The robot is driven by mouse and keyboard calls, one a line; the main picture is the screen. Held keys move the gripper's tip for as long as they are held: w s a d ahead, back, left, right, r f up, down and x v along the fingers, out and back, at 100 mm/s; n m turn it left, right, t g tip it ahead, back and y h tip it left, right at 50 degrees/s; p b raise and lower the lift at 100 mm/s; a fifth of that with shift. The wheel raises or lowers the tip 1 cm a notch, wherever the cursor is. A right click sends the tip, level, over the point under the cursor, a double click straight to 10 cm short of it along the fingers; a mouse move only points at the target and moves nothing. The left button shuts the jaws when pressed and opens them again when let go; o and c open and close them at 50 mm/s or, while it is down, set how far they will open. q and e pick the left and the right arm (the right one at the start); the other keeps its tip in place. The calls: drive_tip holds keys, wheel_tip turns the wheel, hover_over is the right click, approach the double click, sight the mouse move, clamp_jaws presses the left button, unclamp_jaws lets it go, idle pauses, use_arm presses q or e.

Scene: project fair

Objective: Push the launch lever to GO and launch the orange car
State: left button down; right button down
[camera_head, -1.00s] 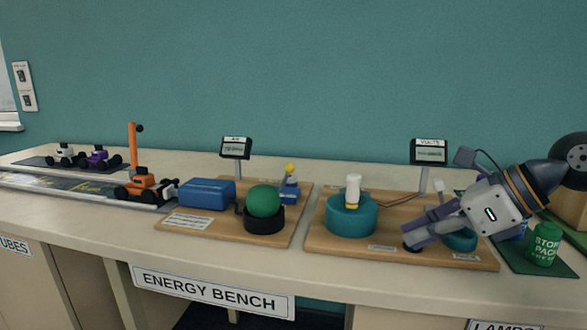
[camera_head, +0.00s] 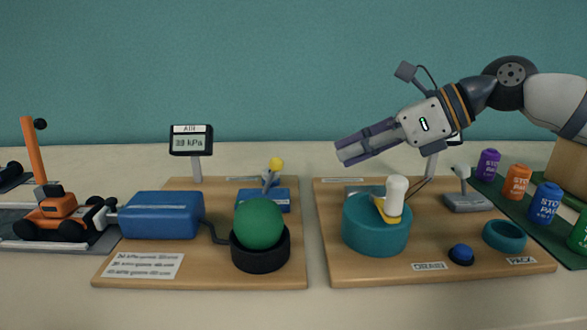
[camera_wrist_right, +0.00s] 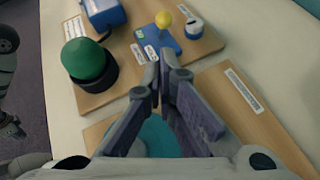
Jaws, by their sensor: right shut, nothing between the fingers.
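The orange car (camera_head: 58,215) with dark wheels sits on the track at the far left, its grey rear by the nozzle of the blue tank (camera_head: 160,215). A yellow-knobbed lever (camera_head: 276,164) stands on a blue base (camera_head: 265,200) at the back of the left board; it also shows near the top of the wrist view (camera_wrist_right: 164,20). I cannot read a GO mark. My right gripper (camera_head: 341,152) is shut and empty, raised above the back of the right board, pointing left, right of the lever and apart from it. My left gripper is not in view.
A green ball (camera_head: 258,223) sits in a black ring before the lever. The AIR display (camera_head: 191,140) stands behind the left board. On the right board are a teal drum (camera_head: 376,225) with a white-topped handle, a grey lever (camera_head: 466,200) and a blue button (camera_head: 461,253).

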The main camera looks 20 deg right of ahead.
approach(271, 177)
drive_tip(key=f, duration=0.1)
drive_tip(key=w+a+f, duration=0.1)
drive_tip(key=a+f, duration=0.1)
drive_tip(key=shift+w+a+f, duration=0.15)
drive_tip(key=shift+w, duration=0.15)
